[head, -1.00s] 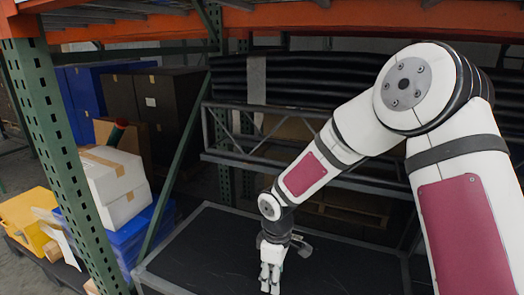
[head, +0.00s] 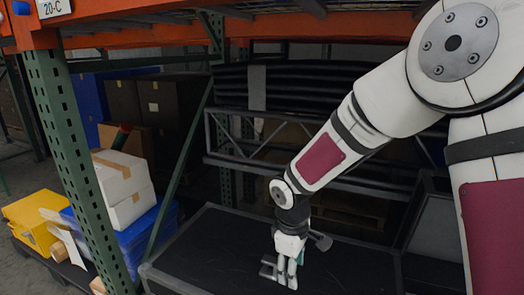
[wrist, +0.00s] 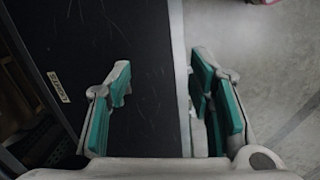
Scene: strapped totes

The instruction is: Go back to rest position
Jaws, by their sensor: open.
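My gripper (head: 284,272) hangs at the end of my white arm, low over a dark flat surface (head: 225,255) with a grey rim. In the wrist view my gripper (wrist: 160,105) has its green-padded fingers spread wide apart with nothing between them. Below it, the dark surface (wrist: 145,40) fills the middle, and its pale edge runs down between the fingers. The gap between the fingertips and the surface cannot be told exactly.
A green perforated rack post (head: 75,170) and orange beam (head: 140,22) stand left and above. White boxes (head: 122,175), a blue tote (head: 140,235) and a yellow bin (head: 30,215) sit at left. Black strapped bundles (head: 320,95) lie behind my arm. Grey floor (wrist: 265,60) is open at right.

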